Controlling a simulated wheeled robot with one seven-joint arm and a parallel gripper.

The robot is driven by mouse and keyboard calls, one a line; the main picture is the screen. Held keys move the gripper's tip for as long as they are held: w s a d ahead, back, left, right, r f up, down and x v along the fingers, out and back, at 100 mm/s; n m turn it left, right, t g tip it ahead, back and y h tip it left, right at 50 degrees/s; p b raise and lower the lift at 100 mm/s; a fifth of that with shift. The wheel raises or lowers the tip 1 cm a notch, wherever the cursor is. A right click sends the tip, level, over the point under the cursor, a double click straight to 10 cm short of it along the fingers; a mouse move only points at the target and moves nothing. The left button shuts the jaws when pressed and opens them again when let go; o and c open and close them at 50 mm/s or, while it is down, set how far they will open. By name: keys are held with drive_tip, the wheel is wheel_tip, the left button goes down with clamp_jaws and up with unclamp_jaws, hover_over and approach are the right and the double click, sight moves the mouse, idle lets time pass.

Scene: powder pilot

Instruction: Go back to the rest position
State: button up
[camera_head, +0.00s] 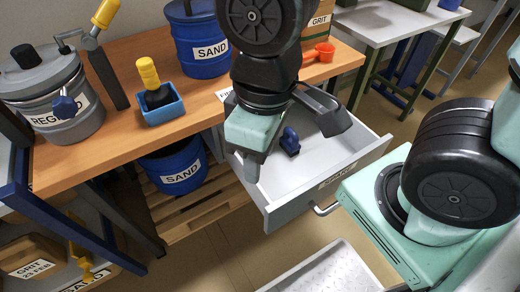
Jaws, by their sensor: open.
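A dark curved piece beside the hand hides part of the drawer's back. A small dark blue object (290,142) lies in the drawer, to the right of my gripper. The gripper seems apart from it.
The wooden bench (100,150) holds a grey pot (70,125), a yellow-handled brush in a blue tray (165,112), a blue SAND bucket (205,60) and an orange cup (325,51). Another SAND bucket (175,165) stands below on a pallet.

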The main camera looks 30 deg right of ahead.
drive_tip(key=shift+r, duration=0.1)
wheel_tip(320, 180, up, 17)
drive_tip(key=p, duration=1.7)
